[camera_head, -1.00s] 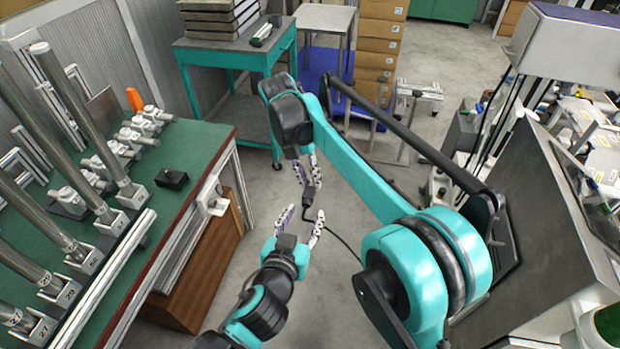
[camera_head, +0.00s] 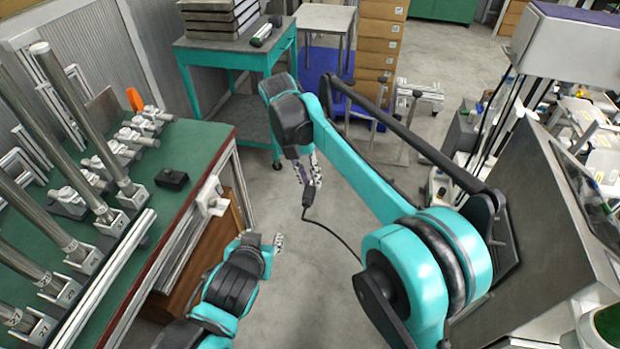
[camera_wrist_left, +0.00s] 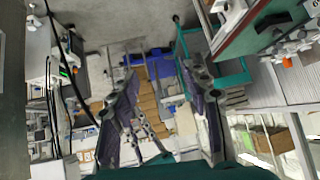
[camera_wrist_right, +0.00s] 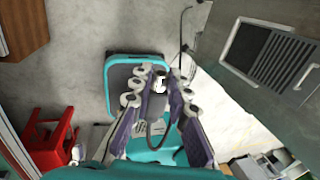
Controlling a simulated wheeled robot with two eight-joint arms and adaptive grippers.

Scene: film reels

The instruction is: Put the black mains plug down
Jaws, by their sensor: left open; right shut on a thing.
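The black mains plug (camera_head: 307,198) is held below my right gripper (camera_head: 309,178), in the air above the grey floor. Its black cable runs down and to the right in the head view. My right gripper is shut on the plug; in the right wrist view the fingers (camera_wrist_right: 160,82) partly hide it. My left gripper (camera_head: 265,240) is open and empty, lower left of the plug and apart from it. In the left wrist view its fingers (camera_wrist_left: 165,92) stand wide apart with nothing between them.
A green-topped workbench (camera_head: 200,150) on the left carries metal posts, clamps and a small black box (camera_head: 172,179). A teal cart (camera_head: 235,50) with stacked flat items stands at the back. Cardboard boxes (camera_head: 381,35) are behind. Grey floor (camera_head: 300,290) is open between bench and machine.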

